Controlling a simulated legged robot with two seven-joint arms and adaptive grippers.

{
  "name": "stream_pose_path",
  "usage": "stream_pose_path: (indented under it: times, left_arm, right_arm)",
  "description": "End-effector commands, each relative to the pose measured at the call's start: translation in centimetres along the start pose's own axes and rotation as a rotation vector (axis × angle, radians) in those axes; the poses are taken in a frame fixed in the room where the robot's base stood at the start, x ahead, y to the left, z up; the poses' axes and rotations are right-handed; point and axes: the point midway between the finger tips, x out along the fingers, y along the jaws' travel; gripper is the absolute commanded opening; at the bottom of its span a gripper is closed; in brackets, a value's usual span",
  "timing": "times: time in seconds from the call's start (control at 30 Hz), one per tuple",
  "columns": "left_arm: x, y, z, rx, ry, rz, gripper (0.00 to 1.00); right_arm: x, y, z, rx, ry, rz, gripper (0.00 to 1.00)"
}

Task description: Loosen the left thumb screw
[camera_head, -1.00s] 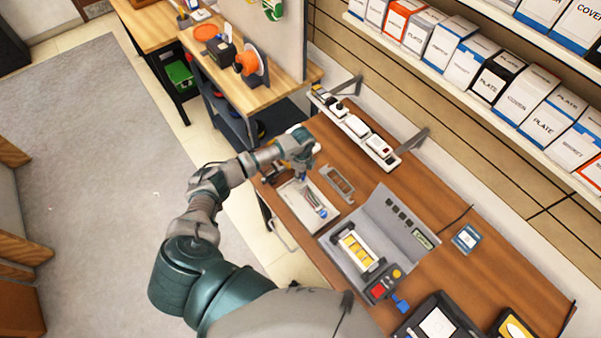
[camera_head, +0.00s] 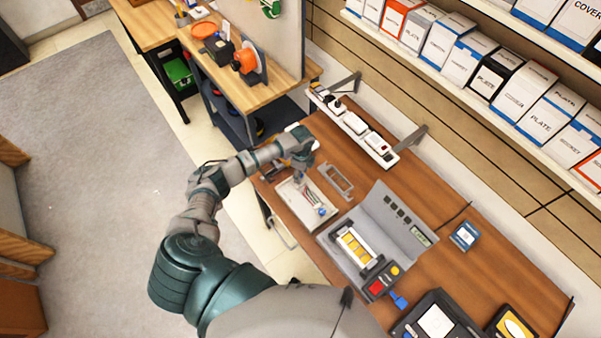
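My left arm comes in from the lower left, and its gripper (camera_head: 301,172) hangs over the far end of a white tray (camera_head: 293,203) on the brown bench. The tray holds slim tools with red and blue parts. The fingers are small and partly hidden by my wrist, so their opening is unclear. A grey fixture (camera_head: 396,229) stands to the right, with a yellow-celled part (camera_head: 356,248) in its lower bed. The left thumb screw is too small or hidden to pick out. My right gripper is out of view.
A metal bracket frame (camera_head: 336,181) lies beside the tray. A red-and-yellow button box (camera_head: 384,282), a blue-faced device (camera_head: 465,236) and a black device (camera_head: 436,318) stand right. Boxes fill the shelf above.

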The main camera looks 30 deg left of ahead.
Motion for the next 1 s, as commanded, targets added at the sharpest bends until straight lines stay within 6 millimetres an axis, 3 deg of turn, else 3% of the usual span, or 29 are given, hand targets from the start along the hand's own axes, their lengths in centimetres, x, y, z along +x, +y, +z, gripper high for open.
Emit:
stream_pose_path:
  times: [0.23,0.7,1.0]
  left_arm:
    - [-1.5,-0.2,0.2,0.0,0.001,-0.004,0.53]
    - [-10.7,-0.3,-0.1,0.001,0.001,-0.001,0.53]
    - [-11.8,-0.2,0.0,0.0,-0.001,0.002,0.53]
  right_arm:
    - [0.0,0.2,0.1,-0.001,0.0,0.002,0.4]
    - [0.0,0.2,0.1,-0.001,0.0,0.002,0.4]
    - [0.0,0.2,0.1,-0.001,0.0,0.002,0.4]
